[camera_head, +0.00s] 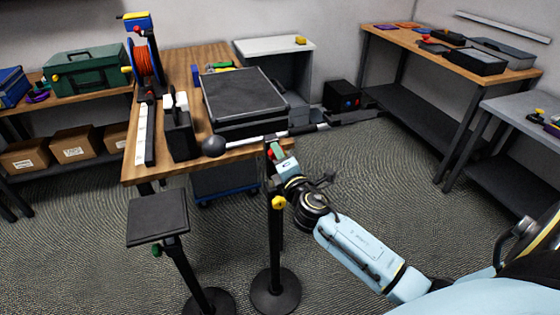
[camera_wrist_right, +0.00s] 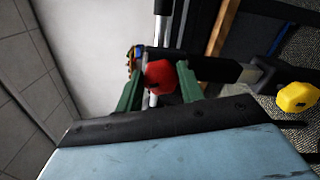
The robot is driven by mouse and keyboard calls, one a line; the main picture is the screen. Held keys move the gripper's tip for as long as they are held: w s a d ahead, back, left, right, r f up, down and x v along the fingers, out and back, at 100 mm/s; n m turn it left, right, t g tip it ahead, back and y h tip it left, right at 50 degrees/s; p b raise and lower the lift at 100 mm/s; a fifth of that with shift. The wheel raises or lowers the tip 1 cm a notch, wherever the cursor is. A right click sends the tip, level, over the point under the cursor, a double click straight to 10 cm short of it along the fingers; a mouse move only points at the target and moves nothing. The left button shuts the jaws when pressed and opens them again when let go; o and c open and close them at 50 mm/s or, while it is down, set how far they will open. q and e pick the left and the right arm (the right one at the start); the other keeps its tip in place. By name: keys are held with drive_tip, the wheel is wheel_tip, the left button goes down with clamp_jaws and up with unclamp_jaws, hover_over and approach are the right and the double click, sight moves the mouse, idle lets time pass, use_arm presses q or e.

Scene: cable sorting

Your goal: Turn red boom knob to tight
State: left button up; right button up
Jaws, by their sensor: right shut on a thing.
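The red boom knob (camera_wrist_right: 160,77) sits between the two green fingers of my right gripper (camera_wrist_right: 158,92) in the wrist view. The fingers are shut on its sides. In the head view my right gripper (camera_head: 276,151) is at the top of a black stand (camera_head: 277,245), where the boom (camera_head: 310,128) crosses; only a little red shows there. The boom is a near-level bar with a dark ball (camera_head: 213,146) at its left end. The knob's tight or loose setting cannot be read. My left gripper is not in view.
A yellow knob (camera_head: 278,202) is on the stand below the gripper, also in the wrist view (camera_wrist_right: 297,97). A second stand with a square black top (camera_head: 158,217) is to the left. A wooden table (camera_head: 130,172) with a dark case (camera_head: 243,97) is behind. Floor is open at right.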

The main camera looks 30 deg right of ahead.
drive_tip(key=m+b, duration=0.1)
drive_tip(key=m, duration=0.2)
drive_tip(key=shift+m, duration=0.6)
drive_tip(key=o, duration=1)
drive_tip(key=v, duration=1.3)
drive_tip(key=shift+s+f, duration=0.1)
drive_tip(key=shift+s, duration=0.1)
